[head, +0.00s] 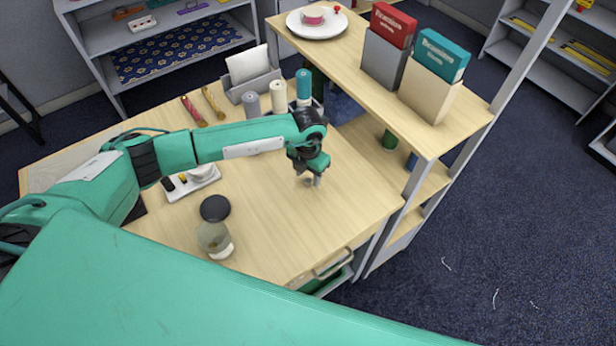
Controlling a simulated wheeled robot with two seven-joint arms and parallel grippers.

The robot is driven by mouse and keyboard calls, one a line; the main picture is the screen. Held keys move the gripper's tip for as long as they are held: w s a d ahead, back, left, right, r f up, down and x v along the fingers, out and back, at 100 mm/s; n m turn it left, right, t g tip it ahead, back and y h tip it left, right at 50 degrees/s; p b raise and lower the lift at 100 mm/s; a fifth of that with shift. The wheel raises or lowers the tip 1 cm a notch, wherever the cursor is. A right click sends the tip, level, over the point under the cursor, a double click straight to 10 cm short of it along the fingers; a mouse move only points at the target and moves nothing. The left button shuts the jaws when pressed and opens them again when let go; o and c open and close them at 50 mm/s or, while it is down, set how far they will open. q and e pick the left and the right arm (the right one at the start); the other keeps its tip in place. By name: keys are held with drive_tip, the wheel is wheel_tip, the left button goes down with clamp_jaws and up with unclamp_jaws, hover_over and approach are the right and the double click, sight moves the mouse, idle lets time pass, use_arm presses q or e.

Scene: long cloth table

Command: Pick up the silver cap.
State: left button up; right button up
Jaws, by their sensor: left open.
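My left gripper (311,177) is at the end of the teal arm that reaches in from the left. It points down over the wooden table top (270,225), close to the table's right part. Its jaws are open, and small grey fingertips show below the dark wrist. I cannot clearly make out a silver cap; one may be hidden under or between the fingers. A dark round lid (215,208) is behind a glass jar (214,240) to the lower left of the gripper. My right gripper is not in view.
A raised shelf (440,140) with boxes and a plate (317,23) stands right of the gripper. Spools (278,97) and a letter holder (252,86) stand behind the arm. A white tray (177,190) lies left. The table between jar and shelf is clear.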

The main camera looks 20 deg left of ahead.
use_arm(q)
drive_tip(key=shift+f, duration=0.95)
clamp_jaws()
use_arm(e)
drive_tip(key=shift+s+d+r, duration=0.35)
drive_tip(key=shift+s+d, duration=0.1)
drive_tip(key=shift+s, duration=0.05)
use_arm(q)
drive_tip(key=shift+r, duration=0.1)
